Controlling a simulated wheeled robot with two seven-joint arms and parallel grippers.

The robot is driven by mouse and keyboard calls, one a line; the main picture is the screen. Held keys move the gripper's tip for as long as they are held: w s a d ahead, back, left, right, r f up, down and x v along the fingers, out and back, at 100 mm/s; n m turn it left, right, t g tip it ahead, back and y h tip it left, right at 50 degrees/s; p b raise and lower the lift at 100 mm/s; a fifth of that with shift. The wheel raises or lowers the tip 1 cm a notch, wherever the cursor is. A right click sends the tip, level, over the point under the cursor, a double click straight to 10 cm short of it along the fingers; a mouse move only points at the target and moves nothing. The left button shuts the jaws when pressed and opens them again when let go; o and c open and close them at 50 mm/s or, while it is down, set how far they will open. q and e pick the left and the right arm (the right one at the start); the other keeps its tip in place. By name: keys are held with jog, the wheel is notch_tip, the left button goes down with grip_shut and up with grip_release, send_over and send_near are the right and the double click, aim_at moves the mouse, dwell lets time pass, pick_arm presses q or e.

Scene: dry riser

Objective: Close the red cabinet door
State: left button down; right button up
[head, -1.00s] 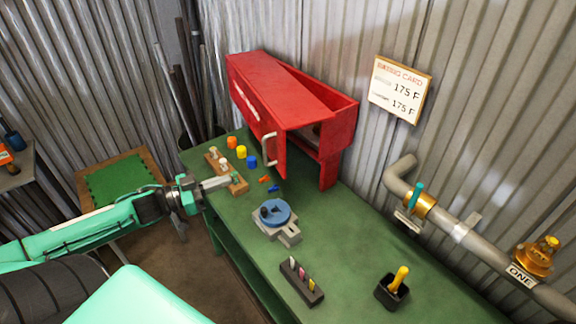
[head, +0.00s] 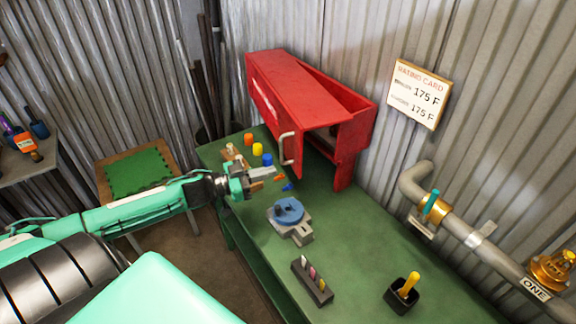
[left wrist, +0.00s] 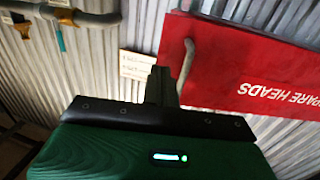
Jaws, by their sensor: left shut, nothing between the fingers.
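The red cabinet (head: 300,75) stands on the green bench against the corrugated wall. Its door (head: 262,98) stands open, with a dark gap between its handle-side edge and the cabinet body. A pale bar handle (head: 287,150) is near that edge. In the left wrist view the door face (left wrist: 240,70) shows upside-down "SPARE HEADS" lettering, and the handle (left wrist: 186,65) appears just beyond the fingers. My left gripper (head: 272,172) is shut and empty, in front of and below the handle; contact cannot be told. It also shows in the left wrist view (left wrist: 160,82). My right gripper is out of view.
Orange, yellow and blue pieces (head: 258,149) stand by the cabinet's left. A blue-topped vise-like fixture (head: 289,211), a marker holder (head: 312,280) and a black cup (head: 402,294) occupy the nearer bench (head: 355,235). Pipework (head: 480,240) runs along the right wall.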

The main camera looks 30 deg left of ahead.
aim_at(299, 164)
pick_arm(q)
jog(key=p+x, duration=0.1)
jog(key=x, duration=0.2)
jog(key=shift+w+d+r, duration=0.15)
jog(key=shift+w, duration=0.15)
jog(key=shift+p+x, duration=0.55)
jog(key=shift+x, duration=0.8)
jog(key=shift+w, duration=0.1)
